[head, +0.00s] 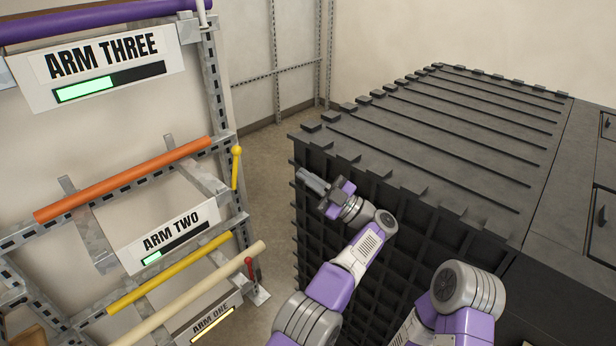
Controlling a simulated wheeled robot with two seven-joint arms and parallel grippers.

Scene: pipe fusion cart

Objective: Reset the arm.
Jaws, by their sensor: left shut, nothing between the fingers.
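A metal rack at left carries three labelled arms. The ARM THREE sign (100,65) has a bar partly lit green, under a purple pipe (100,18). The ARM TWO sign (170,235) has a bar with a short green part, below an orange pipe (125,178). The ARM ONE sign (212,322) has a pale yellow bar and is partly cut off. A yellow lever (236,168) and a red-knobbed lever (250,268) stand upright on the rack's right side. My left gripper (310,180) is shut and empty, beside the black crate, right of both levers. My right gripper is not visible.
A large black ribbed crate (440,130) fills the right side, close to my gripper. A yellow pipe (170,272) and a cream pipe (190,292) lie low on the rack. Open floor (262,160) lies between rack and crate.

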